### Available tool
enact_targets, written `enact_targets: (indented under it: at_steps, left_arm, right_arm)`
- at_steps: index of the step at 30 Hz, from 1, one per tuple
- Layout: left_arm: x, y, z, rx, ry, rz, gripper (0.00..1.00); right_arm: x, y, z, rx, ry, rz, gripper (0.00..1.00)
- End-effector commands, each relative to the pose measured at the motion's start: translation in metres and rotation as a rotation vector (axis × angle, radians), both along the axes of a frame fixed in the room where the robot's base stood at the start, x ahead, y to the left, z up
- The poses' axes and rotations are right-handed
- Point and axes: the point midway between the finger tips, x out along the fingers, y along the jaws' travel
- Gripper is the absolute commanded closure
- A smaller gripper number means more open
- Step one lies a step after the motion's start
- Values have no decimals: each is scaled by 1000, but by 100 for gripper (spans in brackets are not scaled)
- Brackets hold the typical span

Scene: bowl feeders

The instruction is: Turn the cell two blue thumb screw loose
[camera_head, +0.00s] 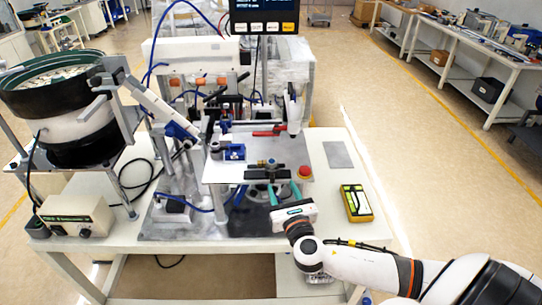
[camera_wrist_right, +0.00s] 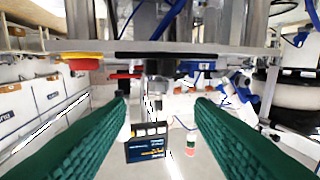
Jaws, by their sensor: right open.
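A small blue knob (camera_head: 271,162), which looks like the blue thumb screw, stands by the black bars (camera_head: 264,172) at the front of the light station plate (camera_head: 222,173). My right gripper (camera_head: 286,190) is just in front of the plate's front edge, its teal fingers pointing at the station. It is open and empty, apart from the knob. In the right wrist view its green fingers (camera_wrist_right: 160,100) stand wide apart, with the upside-down station between and beyond them. I cannot make out the knob in that view. My left gripper is out of view.
A red emergency stop button (camera_head: 305,171) sits right of the black bars. A blue block (camera_head: 233,152) and red handle (camera_head: 269,131) are on the plate. A bowl feeder (camera_head: 66,100) stands left.

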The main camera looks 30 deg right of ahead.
Motion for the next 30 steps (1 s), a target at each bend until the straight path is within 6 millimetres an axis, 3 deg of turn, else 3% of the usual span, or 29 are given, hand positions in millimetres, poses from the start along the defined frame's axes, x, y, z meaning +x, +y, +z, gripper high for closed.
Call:
enact_targets:
  at_steps: [7,18,30]
  left_arm:
    - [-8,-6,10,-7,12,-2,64]
    - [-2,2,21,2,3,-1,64]
    - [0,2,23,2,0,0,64]
  right_arm:
    - [35,-11,5,-9,-4,-1,52]
    - [98,-32,2,-5,-2,-1,52]
    - [112,-37,0,-2,0,1,52]
